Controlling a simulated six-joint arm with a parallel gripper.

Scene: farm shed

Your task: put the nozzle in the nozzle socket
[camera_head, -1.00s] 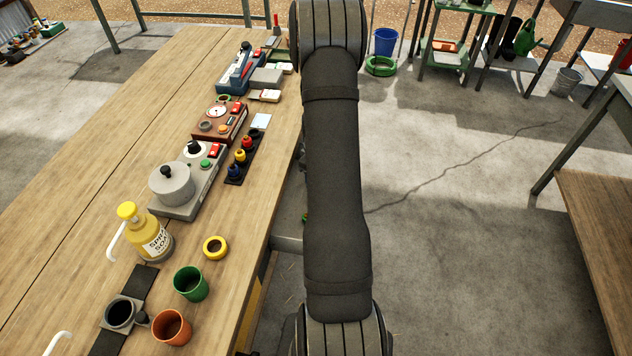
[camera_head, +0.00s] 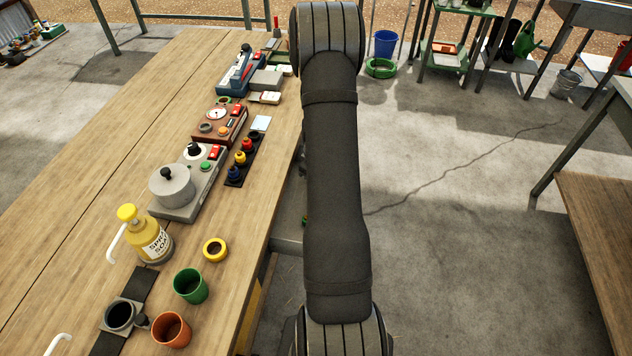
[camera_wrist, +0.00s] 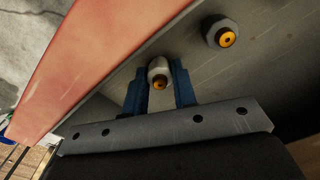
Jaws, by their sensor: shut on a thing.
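My gripper (camera_wrist: 159,88) shows in the wrist view, with two blue fingers shut on the nozzle (camera_wrist: 158,71). The nozzle is a small pale-grey piece with a brass-coloured, holed end facing the camera. A similar grey fitting with a brass centre (camera_wrist: 228,39) sits apart on the grey surface to the right. I cannot tell whether that fitting is a second nozzle, or which thing is the nozzle socket. Whether the held nozzle touches the surface behind it is unclear. In the head view my gripper is out of sight and my arm runs down the middle.
A salmon-red panel (camera_wrist: 110,50) borders the grey surface (camera_wrist: 270,85) in the wrist view.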

